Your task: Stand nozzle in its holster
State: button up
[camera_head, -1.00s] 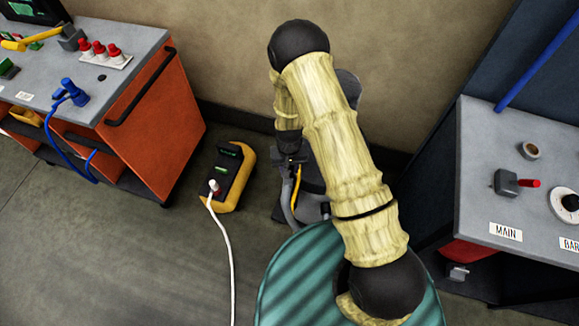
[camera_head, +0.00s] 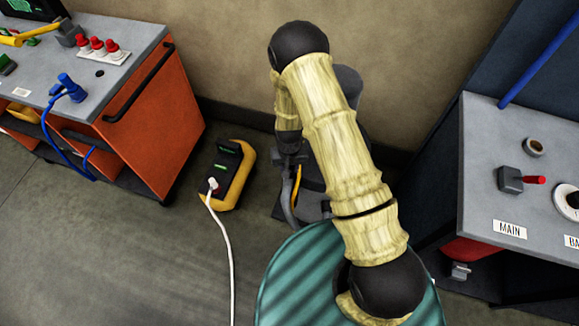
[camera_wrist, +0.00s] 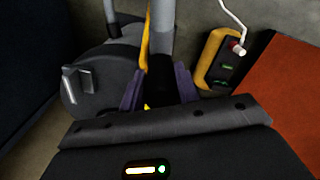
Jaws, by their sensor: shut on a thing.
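My gripper (camera_wrist: 158,90) shows in the wrist view, its two purplish fingers shut on a dark part between them, seemingly the nozzle (camera_wrist: 160,82). A yellow strip runs upward from it, beside a grey tube (camera_wrist: 161,30). A dark grey rounded machine body (camera_wrist: 105,72) with a knob stands just left of the fingers. In the head view the wrist (camera_head: 289,150) hangs low beside this dark machine, and a yellow part (camera_head: 297,184) shows there. My arm hides much of the machine. I cannot make out a holster clearly in either view.
A yellow-and-black box (camera_head: 228,174) with a white cable lies on the floor to the left. An orange cart (camera_head: 155,120) stands farther left. A grey bench (camera_head: 500,150) is at the right, and a green ribbed drum (camera_head: 300,275) is in front. Floor left of the box is open.

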jog(key=shift+f+b, duration=0.5)
jog(key=shift+f, duration=0.25)
jog(key=o, duration=1.2)
notch_tip(320, 180, up, 17)
jog(key=shift+r+b, duration=0.2)
jog(key=shift+b, duration=0.9)
